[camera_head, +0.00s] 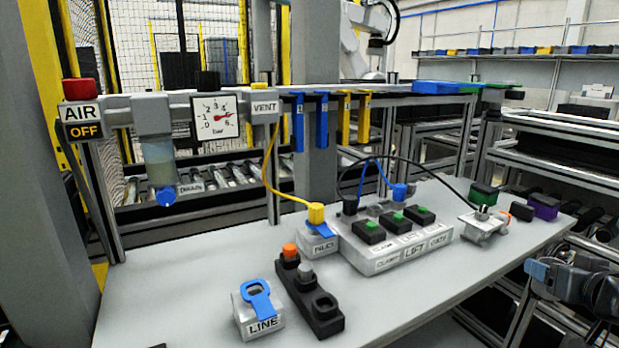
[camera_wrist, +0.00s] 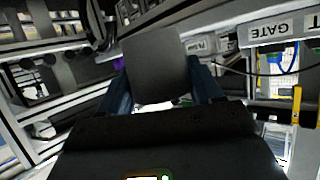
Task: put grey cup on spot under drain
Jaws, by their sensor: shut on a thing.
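In the wrist view, my gripper (camera_wrist: 161,84) has its two dark blue fingers on either side of a plain dark grey piece, the grey cup (camera_wrist: 154,58), and is shut on it. The cup's opening cannot be made out. In the head view, my gripper (camera_head: 572,282) is at the far right edge, beyond the table's right side; the cup is not clear there. The drain (camera_head: 166,196) is a blue knob under a cloudy bowl at the left, beside a DRAIN label (camera_head: 190,188). Bare table lies below it; no marked spot is discernible.
The grey table (camera_head: 165,285) is clear at left. A LINE block (camera_head: 258,310) with a blue clip, a black holder (camera_head: 310,297), a PILOT block (camera_head: 317,238) and a button box (camera_head: 392,240) with hoses stand across the middle. A purple block (camera_head: 543,206) sits at right.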

